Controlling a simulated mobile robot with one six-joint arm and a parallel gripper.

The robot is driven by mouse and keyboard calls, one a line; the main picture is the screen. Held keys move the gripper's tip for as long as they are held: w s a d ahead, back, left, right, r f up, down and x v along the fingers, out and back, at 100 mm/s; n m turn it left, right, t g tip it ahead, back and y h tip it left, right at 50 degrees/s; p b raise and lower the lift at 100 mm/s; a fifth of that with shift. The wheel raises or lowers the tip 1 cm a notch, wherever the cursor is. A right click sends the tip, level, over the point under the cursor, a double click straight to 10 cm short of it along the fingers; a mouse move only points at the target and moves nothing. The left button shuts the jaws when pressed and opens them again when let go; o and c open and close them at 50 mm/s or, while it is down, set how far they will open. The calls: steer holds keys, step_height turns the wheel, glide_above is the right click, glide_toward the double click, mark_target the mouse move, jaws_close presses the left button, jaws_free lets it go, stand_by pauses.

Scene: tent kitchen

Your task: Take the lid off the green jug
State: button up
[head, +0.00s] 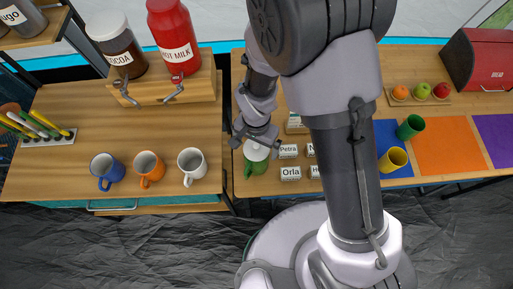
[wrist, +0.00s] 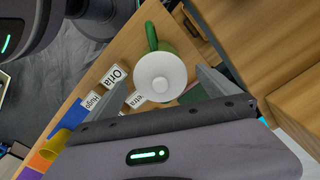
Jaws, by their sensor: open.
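The green jug (head: 255,167) stands on the wooden counter, left of several name blocks. Its round white lid (head: 256,152) is on top of it. In the wrist view the lid (wrist: 160,75) is seen from above and hides most of the jug; the green handle (wrist: 151,36) sticks out toward the top. My gripper (head: 256,137) is right above the jug, pointing down. In the wrist view my gripper's fingers (wrist: 163,82) are apart, one on either side of the lid. Whether they touch the lid cannot be told.
Name blocks, one reading Orla (head: 290,173), lie close beside the jug. Blue, orange and white mugs (head: 192,162) stand on the left counter, below cocoa and red drink dispensers (head: 174,38). A gap separates the two counters. Yellow and green cups (head: 410,127) stand farther right.

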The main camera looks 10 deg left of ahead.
steer(key=c, duration=1.5)
steer(key=shift+c, duration=0.2)
steer(key=shift+r, duration=0.15)
